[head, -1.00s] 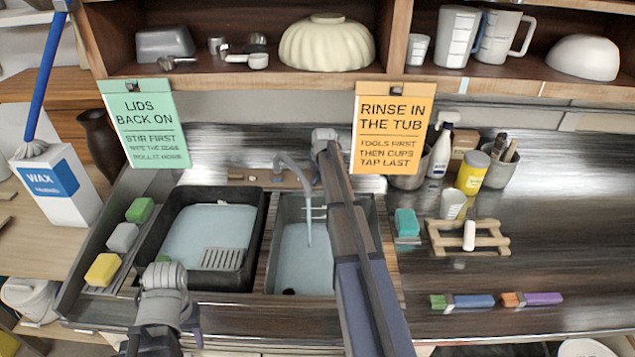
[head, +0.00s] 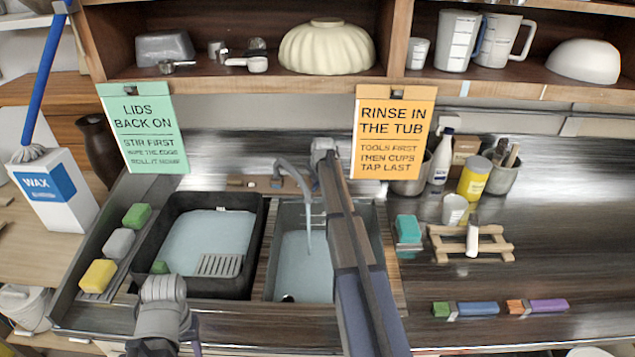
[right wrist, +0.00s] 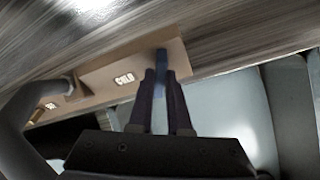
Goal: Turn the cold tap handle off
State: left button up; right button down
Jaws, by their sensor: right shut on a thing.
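The tap spout (head: 290,165) arches over the right basin (head: 302,265), and a thin pale stream (head: 310,235) falls from it. In the right wrist view, the blue cold tap handle (right wrist: 160,67) stands at the end of a tan tap plate (right wrist: 105,82), beside a label that appears to read COLD. My right gripper (right wrist: 163,82) is shut on this handle, with one finger on each side. In the head view my right arm hides the handle.
A dark tub (head: 148,245) with grey-blue water stands left of the basin. Yellow, white and green sponges (head: 120,243) line its left side. A wooden rack (head: 440,250), a teal sponge (head: 408,229) and brushes (head: 470,309) lie right. An orange sign (head: 393,135) hangs close to my right arm.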

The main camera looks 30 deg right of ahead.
jog(key=shift+m, duration=0.3)
jog(key=m+t+b, duration=0.1)
jog(key=m, duration=0.4)
jog(key=shift+s+f, duration=0.1)
jog(key=shift+s, duration=0.05)
jog(key=m+t+b, duration=0.1)
jog(key=m, duration=0.5)
jog(key=shift+s, duration=0.1)
jog(key=shift+m, duration=0.3)
dwell(0.4)
jog(key=c, duration=0.9)
grip_release()
jog(key=shift+o, duration=0.2)
